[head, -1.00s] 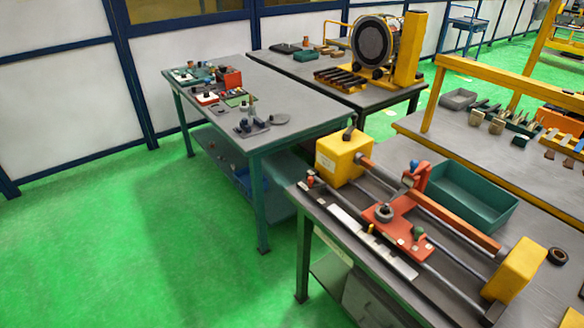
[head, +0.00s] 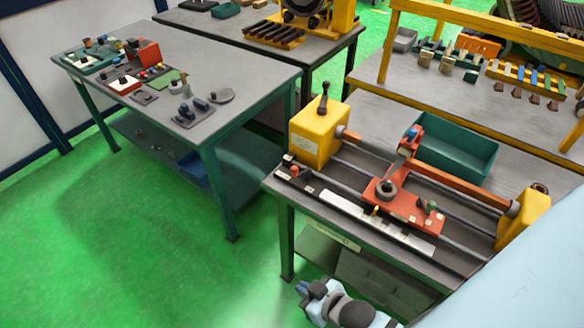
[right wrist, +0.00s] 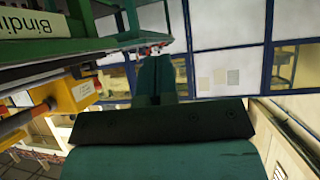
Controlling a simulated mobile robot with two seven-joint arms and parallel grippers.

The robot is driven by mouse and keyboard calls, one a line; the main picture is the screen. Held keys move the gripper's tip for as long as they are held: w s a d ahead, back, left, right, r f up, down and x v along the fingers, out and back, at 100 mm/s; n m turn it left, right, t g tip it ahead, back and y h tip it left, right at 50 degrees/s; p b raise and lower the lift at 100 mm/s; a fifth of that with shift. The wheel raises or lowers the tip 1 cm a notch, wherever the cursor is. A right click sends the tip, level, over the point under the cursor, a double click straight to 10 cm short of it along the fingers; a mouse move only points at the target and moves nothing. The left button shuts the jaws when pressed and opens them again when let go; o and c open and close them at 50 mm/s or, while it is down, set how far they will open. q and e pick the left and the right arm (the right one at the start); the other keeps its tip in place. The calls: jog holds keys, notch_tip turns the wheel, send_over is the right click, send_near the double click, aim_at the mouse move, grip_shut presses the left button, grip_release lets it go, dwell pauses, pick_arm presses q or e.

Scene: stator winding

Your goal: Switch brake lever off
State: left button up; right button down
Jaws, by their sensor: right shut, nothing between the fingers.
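A dark lever with a round knob (head: 323,97) stands nearly upright on top of the yellow end block (head: 316,137) of the winding machine, and looks like the brake lever. My right gripper (head: 304,291) is low at the bottom of the head view, in front of the bench edge and well apart from the lever. In the right wrist view its teal fingers (right wrist: 155,75) are together, with nothing between them. The yellow block (right wrist: 72,95) shows at the left of that view; the lever cannot be made out there. My left gripper is not in view.
The machine's red carriage (head: 385,192) sits on long rails, with a green bin (head: 455,150) behind. A second table (head: 235,75) with small parts stands at the left. A labelled green bench edge (right wrist: 80,47) shows in the wrist view. Green floor between is clear.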

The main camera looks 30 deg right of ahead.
pick_arm(q)
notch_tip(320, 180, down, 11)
jog(key=b, duration=1.1)
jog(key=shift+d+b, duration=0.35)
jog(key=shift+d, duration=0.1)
pick_arm(e)
jog(key=w+d+r+n+t, duration=0.1)
jog(key=w+d+r+n, duration=0.2)
jog(key=d+n, duration=0.3)
jog(key=w+d+r+n+t, duration=0.1)
jog(key=w+d+r+n, duration=0.3)
jog(key=n, duration=1.3)
jog(key=w+d+r+n+t, duration=0.1)
jog(key=w+d+r+n, duration=0.3)
jog(key=d+n, duration=0.5)
jog(key=shift+w+d+n, duration=0.3)
jog(key=shift+w+n, duration=1)
jog(key=shift+n, duration=0.4)
jog(key=shift+r, duration=0.1)
